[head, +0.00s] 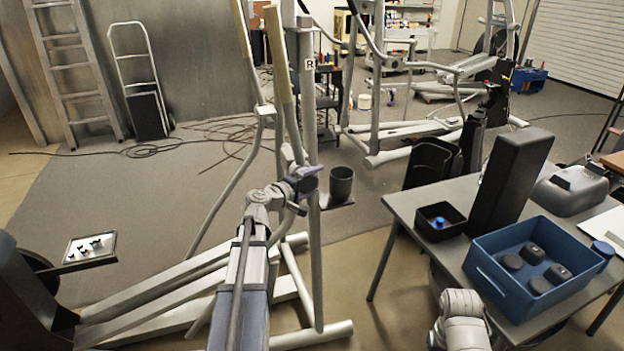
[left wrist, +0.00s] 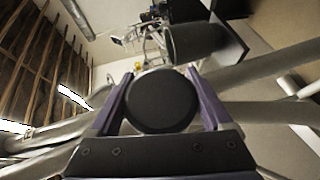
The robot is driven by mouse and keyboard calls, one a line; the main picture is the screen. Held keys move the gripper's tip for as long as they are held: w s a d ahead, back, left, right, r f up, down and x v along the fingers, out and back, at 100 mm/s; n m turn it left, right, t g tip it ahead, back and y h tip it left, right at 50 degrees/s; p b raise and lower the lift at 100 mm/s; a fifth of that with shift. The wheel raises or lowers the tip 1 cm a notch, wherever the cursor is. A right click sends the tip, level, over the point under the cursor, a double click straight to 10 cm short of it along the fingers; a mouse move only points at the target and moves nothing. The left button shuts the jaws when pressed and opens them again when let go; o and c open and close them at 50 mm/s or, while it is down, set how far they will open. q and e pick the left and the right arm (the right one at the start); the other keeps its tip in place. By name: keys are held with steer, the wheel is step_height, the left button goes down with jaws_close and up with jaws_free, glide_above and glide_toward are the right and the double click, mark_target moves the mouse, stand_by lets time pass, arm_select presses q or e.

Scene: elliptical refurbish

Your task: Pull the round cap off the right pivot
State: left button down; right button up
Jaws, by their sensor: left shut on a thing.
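The round black cap (left wrist: 160,100) fills the middle of the left wrist view, with its flat face towards the camera. My left gripper (left wrist: 160,78) has one purple finger on each side of it and is shut on it. In the head view my left gripper (head: 308,178) is at the grey upright of the elliptical (head: 309,120), which bears an "R" label near its top. The cap and pivot are hidden behind the gripper there. I cannot tell whether the cap is still seated on the pivot. My right gripper is out of view.
A dark cup (head: 341,184) on a bracket is close to the right of my left gripper. A table (head: 408,203) at right carries a blue bin (head: 490,285) with dark pieces, a small black tray (head: 425,232) and a tall black block (head: 510,180). A small parts tray (head: 90,258) is at left.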

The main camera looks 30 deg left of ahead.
arm_select(q)
steer(key=s+d, duration=0.4)
steer(key=d, duration=0.1)
stand_by(0.8)
